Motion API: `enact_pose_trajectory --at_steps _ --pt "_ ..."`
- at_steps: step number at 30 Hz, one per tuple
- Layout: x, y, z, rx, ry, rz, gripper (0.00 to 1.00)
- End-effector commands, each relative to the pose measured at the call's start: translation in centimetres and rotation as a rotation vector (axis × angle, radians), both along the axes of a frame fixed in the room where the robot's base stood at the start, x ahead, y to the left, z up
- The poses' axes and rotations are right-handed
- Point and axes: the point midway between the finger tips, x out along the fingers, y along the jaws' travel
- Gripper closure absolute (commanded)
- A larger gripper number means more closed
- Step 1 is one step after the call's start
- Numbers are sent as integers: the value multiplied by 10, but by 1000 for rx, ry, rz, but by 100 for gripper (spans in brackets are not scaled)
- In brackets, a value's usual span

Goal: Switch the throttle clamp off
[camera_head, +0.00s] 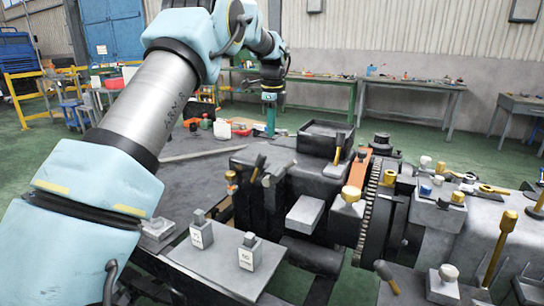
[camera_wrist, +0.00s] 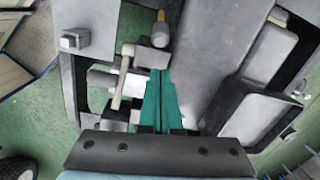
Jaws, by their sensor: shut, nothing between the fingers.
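No part is clearly marked as the throttle clamp, so I cannot tell for sure which one it is. In the wrist view a pale lever (camera_wrist: 122,82) stands on a small bracket just left of my gripper (camera_wrist: 160,76). The teal fingers are shut together and empty, beside a small grey block (camera_wrist: 152,58) near their tips. I cannot tell whether they touch it. In the head view my gripper (camera_head: 270,130) points down at the far side of the chassis, behind the dark machinery. Its tips are partly hard to make out there.
The chassis carries a gearbox with a toothed ring (camera_head: 368,212), several levers and a brass-knobbed handle (camera_head: 500,245). Two labelled blocks (camera_head: 202,232) (camera_head: 249,254) stand on a grey plate. Workbenches (camera_head: 412,84) line the far wall.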

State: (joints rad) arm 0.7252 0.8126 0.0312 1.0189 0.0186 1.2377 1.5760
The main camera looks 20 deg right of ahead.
Motion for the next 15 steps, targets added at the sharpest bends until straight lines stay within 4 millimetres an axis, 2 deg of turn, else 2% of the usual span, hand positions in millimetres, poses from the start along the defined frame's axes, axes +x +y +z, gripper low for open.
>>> enact_pose_trajectory --at_steps 7,15 --pt "1 0 -15 2 2 1 100" --pt "5 0 -62 2 3 3 100"
